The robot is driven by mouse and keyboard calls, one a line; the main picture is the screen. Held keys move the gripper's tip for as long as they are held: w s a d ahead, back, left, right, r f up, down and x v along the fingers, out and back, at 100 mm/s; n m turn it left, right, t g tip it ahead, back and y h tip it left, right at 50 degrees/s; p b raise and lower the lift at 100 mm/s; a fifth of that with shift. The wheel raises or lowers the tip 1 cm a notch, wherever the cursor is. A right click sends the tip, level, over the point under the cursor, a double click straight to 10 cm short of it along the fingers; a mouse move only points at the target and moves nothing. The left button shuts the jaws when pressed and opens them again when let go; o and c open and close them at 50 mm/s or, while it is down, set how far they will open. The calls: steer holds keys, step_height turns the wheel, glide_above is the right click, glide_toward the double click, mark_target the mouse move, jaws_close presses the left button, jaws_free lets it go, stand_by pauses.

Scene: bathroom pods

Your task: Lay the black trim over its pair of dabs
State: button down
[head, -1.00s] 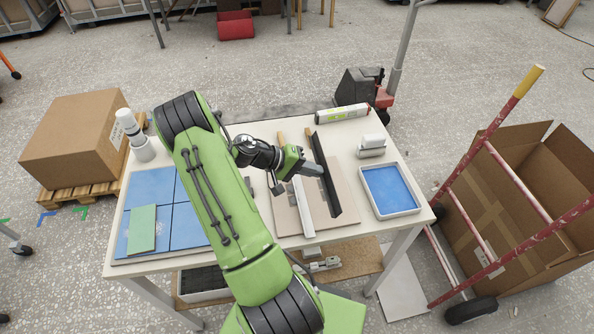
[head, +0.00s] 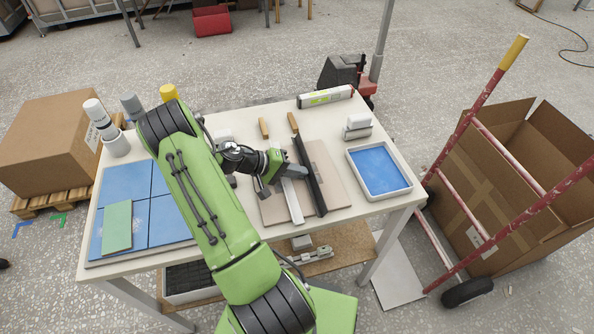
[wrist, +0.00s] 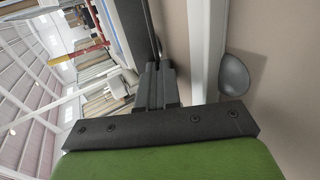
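The black trim (head: 311,182) is a long dark strip over the right part of a beige board (head: 332,180) on the table. It lies to the right of a white strip (head: 293,205) and roughly parallel to it. My gripper (head: 298,172) reaches the trim from the left and is shut on it. In the wrist view the dark fingers (wrist: 155,88) meet the trim (wrist: 138,30). A grey oval dab (wrist: 233,73) shows on the board beside the white strip (wrist: 207,45). Any dab under the trim is hidden. I cannot tell whether the trim touches the board.
Two wooden-handled tools (head: 264,127) lie behind the board. A cartridge (head: 325,96) lies at the back edge. Blue tiles (head: 175,222) cover the left side.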

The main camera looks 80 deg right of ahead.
steer(key=shift+f, duration=0.15)
steer(key=c, duration=1.3)
jaws_free()
steer(key=shift+a+f, duration=0.1)
steer(key=shift+a, duration=0.05)
steer(key=shift+o, duration=0.2)
steer(key=shift+c, duration=1.2)
steer(key=shift+o, duration=0.9)
steer(key=shift+r+p, duration=0.55)
steer(key=shift+r, duration=0.15)
steer(key=shift+r+p, duration=1.6)
steer(key=shift+r, duration=0.95)
